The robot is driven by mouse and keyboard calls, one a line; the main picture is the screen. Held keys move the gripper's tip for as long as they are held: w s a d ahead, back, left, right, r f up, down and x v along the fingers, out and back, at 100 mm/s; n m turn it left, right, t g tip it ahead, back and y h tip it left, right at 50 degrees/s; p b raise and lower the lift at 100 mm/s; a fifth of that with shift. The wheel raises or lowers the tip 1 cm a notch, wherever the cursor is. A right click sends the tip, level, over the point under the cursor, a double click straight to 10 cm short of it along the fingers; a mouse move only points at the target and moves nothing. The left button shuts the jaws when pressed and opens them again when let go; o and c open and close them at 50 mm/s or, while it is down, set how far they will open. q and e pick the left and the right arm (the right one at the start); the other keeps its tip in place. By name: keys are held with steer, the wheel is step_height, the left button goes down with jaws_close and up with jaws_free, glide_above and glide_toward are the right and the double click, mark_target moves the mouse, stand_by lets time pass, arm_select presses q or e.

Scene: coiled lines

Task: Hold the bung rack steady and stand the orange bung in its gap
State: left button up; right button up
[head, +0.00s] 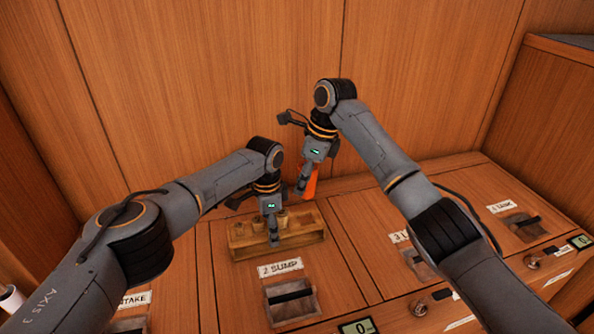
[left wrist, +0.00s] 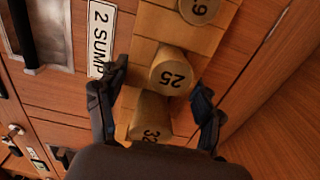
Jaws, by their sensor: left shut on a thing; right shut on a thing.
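The wooden bung rack (head: 308,239) sits on the counter behind the 2 SUMP label, with pale bungs standing in it. My left gripper (head: 273,239) is shut on the rack, reaching down over its middle. In the left wrist view the fingers lie on either side of the rack (left wrist: 146,20), by a bung marked 25 (left wrist: 174,72) and one marked 32 (left wrist: 150,118). My right gripper (head: 302,187) is shut on the orange bung (head: 311,187) and holds it above and behind the rack's right end.
The 2 SUMP label (head: 280,268) and a recessed handle (head: 291,300) lie in front of the rack. More labelled recesses, such as 4 TANK (head: 523,226), are to the right. A wooden panel wall (head: 240,80) rises close behind.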

glide_above(302, 211)
steer(key=s, duration=0.3)
step_height(302, 211, down, 7)
steer(key=shift+w+a+r, duration=0.15)
steer(key=shift+f, duration=1.8)
stand_by(1.8)
steer(key=shift+r, duration=0.5)
stand_by(3.0)
